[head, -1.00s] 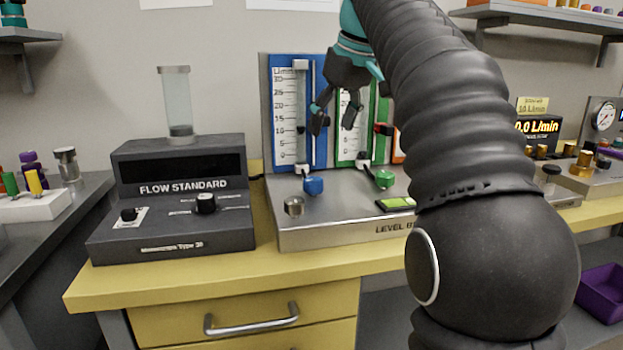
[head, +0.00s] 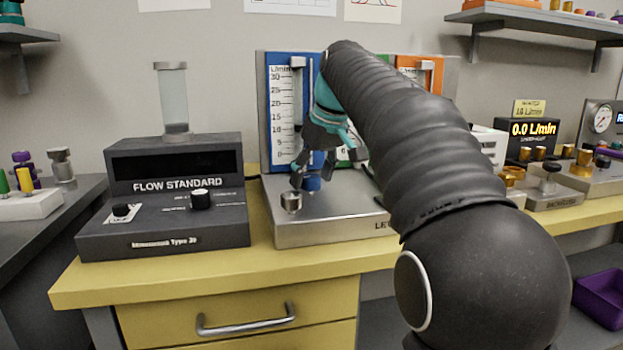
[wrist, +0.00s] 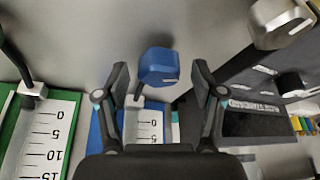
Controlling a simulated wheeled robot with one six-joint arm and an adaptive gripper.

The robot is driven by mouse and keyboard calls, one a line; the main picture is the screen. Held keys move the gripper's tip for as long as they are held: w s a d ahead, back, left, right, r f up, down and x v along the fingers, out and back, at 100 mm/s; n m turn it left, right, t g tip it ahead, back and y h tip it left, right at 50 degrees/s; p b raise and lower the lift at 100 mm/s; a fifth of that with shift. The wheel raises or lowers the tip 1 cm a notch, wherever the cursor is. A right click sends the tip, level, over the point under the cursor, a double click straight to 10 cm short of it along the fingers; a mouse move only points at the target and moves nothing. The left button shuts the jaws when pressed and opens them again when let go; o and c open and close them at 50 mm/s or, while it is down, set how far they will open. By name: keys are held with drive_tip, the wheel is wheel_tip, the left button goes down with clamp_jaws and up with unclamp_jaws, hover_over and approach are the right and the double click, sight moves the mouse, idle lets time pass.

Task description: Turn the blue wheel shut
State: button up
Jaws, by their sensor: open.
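The blue wheel (head: 311,183) is a small faceted knob on the metal base (head: 335,226), below the blue flow panel (head: 283,108). In the wrist view the blue wheel (wrist: 158,66) shows between and just beyond my two fingertips. My gripper (head: 313,172) is open and empty, pointing down over the wheel; in the wrist view its fingers (wrist: 160,84) stand apart on either side of it. The green wheel is hidden behind my arm in the head view.
The orange panel (head: 420,70) stands to the right, partly behind my arm.

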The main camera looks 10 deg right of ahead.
drive_tip(key=c, duration=1.1)
drive_tip(key=shift+c, duration=0.2)
drive_tip(key=shift+m+p, duration=0.3)
drive_tip(key=shift+m, duration=0.1)
drive_tip(key=m+h+p, duration=0.1)
drive_tip(key=m, duration=0.1)
drive_tip(key=m+h+p, duration=0.1)
drive_tip(key=m+p, duration=0.1)
drive_tip(key=shift+a+r, duration=0.15)
drive_tip(key=shift+a, duration=0.05)
drive_tip(key=m+h+p, duration=0.1)
drive_tip(key=m, duration=0.2)
drive_tip(key=m+h+p, duration=0.1)
drive_tip(key=m, duration=0.2)
drive_tip(key=shift+p, duration=0.3)
drive_tip(key=m, duration=0.2)
drive_tip(key=m+g+h, duration=0.1)
drive_tip(key=m, duration=0.2)
drive_tip(key=shift+w+a+f+h, duration=0.15)
drive_tip(key=shift+f+h, duration=0.05)
drive_tip(key=shift+h, duration=0.1)
drive_tip(key=m+g, duration=0.1)
drive_tip(key=m, duration=0.2)
drive_tip(key=m+g, duration=0.1)
drive_tip(key=m, duration=0.2)
drive_tip(key=shift+w+g+h, duration=0.1)
drive_tip(key=shift+g+h, duration=0.2)
drive_tip(key=shift+h, duration=0.1)
